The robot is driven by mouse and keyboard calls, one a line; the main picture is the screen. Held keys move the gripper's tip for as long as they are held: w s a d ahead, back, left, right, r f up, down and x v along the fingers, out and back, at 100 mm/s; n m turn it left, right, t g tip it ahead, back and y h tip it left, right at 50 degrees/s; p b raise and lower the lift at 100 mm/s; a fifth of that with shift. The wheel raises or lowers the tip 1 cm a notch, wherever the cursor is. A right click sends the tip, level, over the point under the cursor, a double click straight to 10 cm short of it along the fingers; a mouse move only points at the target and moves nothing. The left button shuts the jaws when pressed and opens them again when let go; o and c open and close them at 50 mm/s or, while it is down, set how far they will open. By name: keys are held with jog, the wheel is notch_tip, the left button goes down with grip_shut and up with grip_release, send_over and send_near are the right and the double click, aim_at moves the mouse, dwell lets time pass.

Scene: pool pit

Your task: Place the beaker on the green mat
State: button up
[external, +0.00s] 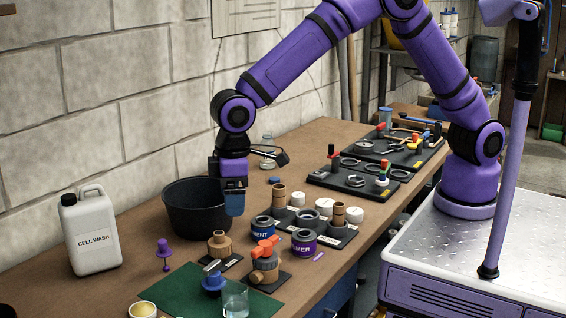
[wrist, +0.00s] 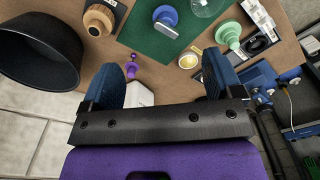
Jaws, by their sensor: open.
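A clear glass beaker (external: 236,299) stands at the front edge of the external view, by the right part of the green mat (external: 178,291). In the wrist view the clear glass (wrist: 208,7) is cut by the top edge, at the mat's (wrist: 150,42) border; I cannot tell whether its base rests on the mat. My gripper (external: 235,208) points down beside the black bowl, above the bench and well behind the beaker. The wrist view shows its two blue fingers (wrist: 162,88) spread apart with nothing held between them.
A black bowl (external: 190,207) stands close to my gripper. A white jug (external: 90,232) and a purple stoppered piece (external: 163,251) are at left. A blue-based piece (external: 214,281) stands on the mat. An orange-handled valve (external: 264,262) and several jars crowd the right.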

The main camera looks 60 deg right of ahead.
jog(key=w+d+r+m+t, duration=0.1)
jog(key=d+r, duration=0.6)
jog(key=d, duration=0.4)
jog(key=w+d+r+m+y, duration=0.1)
jog(key=d+r+m, duration=0.1)
jog(key=d+r, duration=0.6)
jog(key=w+d+r+m+t, duration=0.1)
jog(key=d+r, duration=0.4)
jog(key=d, duration=0.8)
jog(key=s+d+r+m+t, duration=0.1)
jog(key=s+d+r, duration=0.1)
jog(key=s+d, duration=0.35)
jog(key=s+d+r+m, duration=0.1)
jog(key=s+d, duration=0.1)
jog(key=d, duration=0.6)
jog(key=s+d+f+m+t+h, duration=0.1)
jog(key=s+d+f+m, duration=0.1)
jog(key=s+d, duration=0.7)
jog(key=s+m, duration=0.1)
jog(key=s, duration=0.2)
jog(key=shift+s+t, duration=0.25)
jog(key=shift+t, duration=0.15)
